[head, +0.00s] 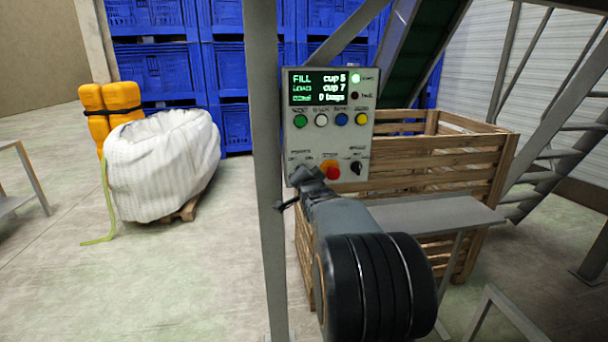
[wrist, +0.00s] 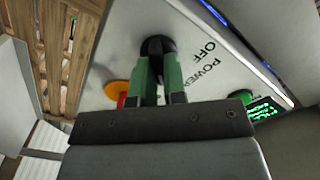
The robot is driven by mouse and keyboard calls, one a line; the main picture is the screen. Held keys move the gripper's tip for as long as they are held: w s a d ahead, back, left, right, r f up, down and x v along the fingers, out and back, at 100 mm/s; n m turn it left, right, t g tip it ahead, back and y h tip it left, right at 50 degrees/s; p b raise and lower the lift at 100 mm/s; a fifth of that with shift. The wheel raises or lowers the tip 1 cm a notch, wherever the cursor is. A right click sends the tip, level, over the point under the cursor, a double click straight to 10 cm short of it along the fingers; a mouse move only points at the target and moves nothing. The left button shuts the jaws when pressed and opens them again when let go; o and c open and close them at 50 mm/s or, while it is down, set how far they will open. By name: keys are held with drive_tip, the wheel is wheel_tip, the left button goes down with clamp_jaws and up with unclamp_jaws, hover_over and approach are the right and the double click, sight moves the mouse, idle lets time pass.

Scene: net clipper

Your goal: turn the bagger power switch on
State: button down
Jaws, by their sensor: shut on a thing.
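The bagger control box (head: 345,125) is a light grey panel on a post, with a lit display. The power switch (wrist: 157,45) is a round black knob in the wrist view, with the words OFF and POWER printed beside it. My gripper (wrist: 160,70) has its two green fingers shut on this knob, one finger on each side. In the head view my gripper (head: 303,174) is at the panel's lower left corner and hides the knob. The knob's pointer is covered, so its exact setting cannot be told.
A red stop button (head: 330,170) on a yellow base sits just right of the knob, with another black selector (head: 356,167) beyond it. Coloured buttons run above. A grey post (head: 265,150) stands close left. A wooden crate (head: 455,165) is behind.

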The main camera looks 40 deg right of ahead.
idle(0.4)
drive_tip(key=c, duration=1.2)
unclamp_jaws()
drive_tip(key=v, duration=1.3)
drive_tip(key=shift+s+a, duration=0.2)
drive_tip(key=shift+s, duration=0.15)
drive_tip(key=shift+f, duration=0.1)
wheel_tip(320, 180, down, 7)
drive_tip(key=s+n+g, duration=0.3)
drive_tip(key=g, duration=0.2)
drive_tip(key=s+a+f+n+g+y+p, duration=0.2)
drive_tip(key=s+a+n+g+y+p, duration=0.4)
drive_tip(key=a, duration=0.4)
drive_tip(key=s+a+r+n+p, duration=0.1)
drive_tip(key=a+r+p, duration=0.1)
drive_tip(key=a, duration=0.2)
drive_tip(key=s+a+r+n+g+y+p, duration=0.1)
drive_tip(key=a+r+n+p, duration=0.1)
drive_tip(key=a+p, duration=0.1)
drive_tip(key=s+a+r+n+y+p, duration=0.1)
drive_tip(key=a+n+p, duration=0.1)
drive_tip(key=a, duration=0.3)
drive_tip(key=shift+s+r+g+p, duration=0.3)
drive_tip(key=shift+s+r+p, duration=0.05)
drive_tip(key=shift+r+p, duration=0.05)
